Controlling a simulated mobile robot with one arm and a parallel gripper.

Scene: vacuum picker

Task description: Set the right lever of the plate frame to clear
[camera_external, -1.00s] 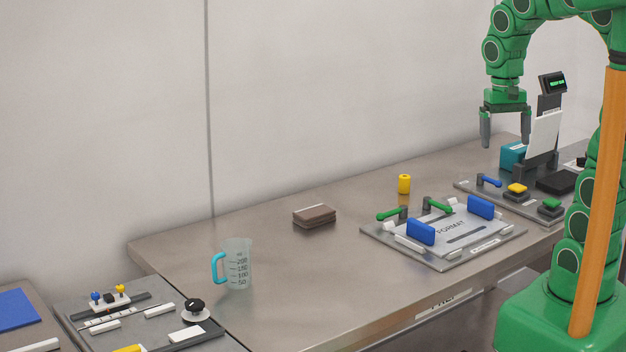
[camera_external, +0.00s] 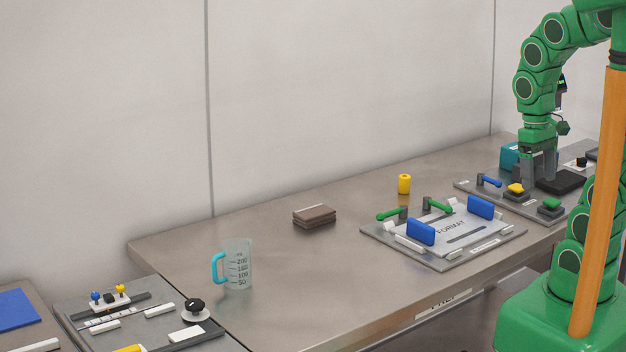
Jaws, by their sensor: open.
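The plate frame (camera_external: 405,252) lies on the steel table, with a light plate marked FORMAT (camera_external: 452,228) in it. Two green levers stand at its back edge: the left lever (camera_external: 391,214) and the right lever (camera_external: 437,205). Two blue blocks, the left one (camera_external: 421,232) and the right one (camera_external: 480,207), stand on the plate frame. My gripper (camera_external: 537,184) is open and points down, low over the control board to the right of the plate frame, apart from both green levers. I cannot see anything between its fingers.
The control board (camera_external: 470,188) carries a blue lever (camera_external: 489,181), a yellow button (camera_external: 516,189), a green button (camera_external: 550,204) and a black pad (camera_external: 556,183). A yellow cylinder (camera_external: 404,184), a brown block (camera_external: 314,215) and a measuring jug (camera_external: 237,263) stand left of it.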

